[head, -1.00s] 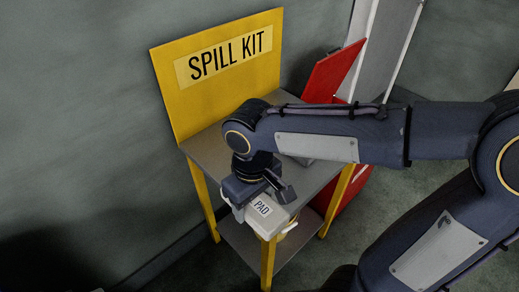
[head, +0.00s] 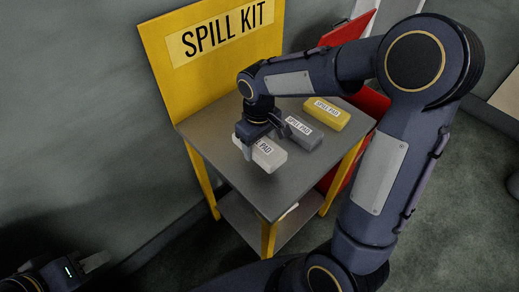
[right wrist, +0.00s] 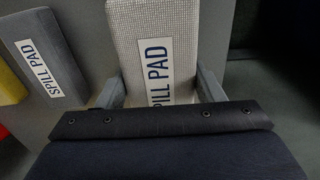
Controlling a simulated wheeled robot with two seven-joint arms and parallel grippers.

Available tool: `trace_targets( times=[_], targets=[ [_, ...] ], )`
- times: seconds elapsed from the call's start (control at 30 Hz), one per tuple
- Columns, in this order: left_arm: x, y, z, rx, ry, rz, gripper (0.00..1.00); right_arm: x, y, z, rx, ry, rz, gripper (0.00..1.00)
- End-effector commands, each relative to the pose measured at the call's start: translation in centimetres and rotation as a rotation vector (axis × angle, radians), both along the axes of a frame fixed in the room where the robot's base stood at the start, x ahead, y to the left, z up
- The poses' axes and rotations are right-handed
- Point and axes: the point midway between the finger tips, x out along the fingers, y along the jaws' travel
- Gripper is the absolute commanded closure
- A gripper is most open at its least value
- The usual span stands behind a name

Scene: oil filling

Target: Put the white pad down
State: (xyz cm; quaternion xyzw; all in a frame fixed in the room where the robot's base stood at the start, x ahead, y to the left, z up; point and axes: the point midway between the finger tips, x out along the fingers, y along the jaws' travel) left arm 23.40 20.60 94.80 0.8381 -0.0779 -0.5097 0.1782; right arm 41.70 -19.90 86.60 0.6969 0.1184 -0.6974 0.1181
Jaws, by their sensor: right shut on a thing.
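The white pad (head: 263,154), labelled SPILL PAD, is at the left front part of the grey tabletop (head: 247,188) of the spill kit stand. My right gripper (head: 262,144) is shut on it from above. In the right wrist view the white pad (right wrist: 157,45) lies between the two fingers (right wrist: 160,90), one on each side. It lies level, at or just above the tabletop; I cannot tell whether it touches. My left gripper (head: 94,262) is at the lower left corner of the head view, away from the stand; its jaw opening is unclear.
A grey pad (head: 303,133) and a yellow pad (head: 326,114) lie to the right of the white pad, in a row. They also show in the right wrist view (right wrist: 45,60). A yellow SPILL KIT board (head: 215,65) stands behind. The front tabletop is bare.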

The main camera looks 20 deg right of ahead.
Motion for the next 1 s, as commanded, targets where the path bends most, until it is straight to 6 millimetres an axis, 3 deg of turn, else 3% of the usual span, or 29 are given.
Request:
trace_targets(
  times=[0.3, 0.5, 0.97, 1.0],
  targets=[
    [0.0, 0.0, -0.1, 0.0, 0.0, 0.0, 0.64, 1.8, -1.1, -2.8, -0.001, 0.003, -0.001, 0.63],
    [0.0, 0.0, -0.4, 0.0, 0.0, 0.0, 0.64, 1.7, -0.9, -5.3, -0.001, 0.002, 0.0, 0.63],
    [0.0, 0.0, -0.9, 0.0, 0.0, 0.0, 0.64, 1.7, -0.9, -6.0, 0.0, 0.0, 0.0, 0.63],
    [0.0, 0.0, -0.9, 0.0, 0.0, 0.0, 0.64, 1.7, -0.9, -6.0, 0.0, 0.0, 0.0, 0.37]
  ],
)
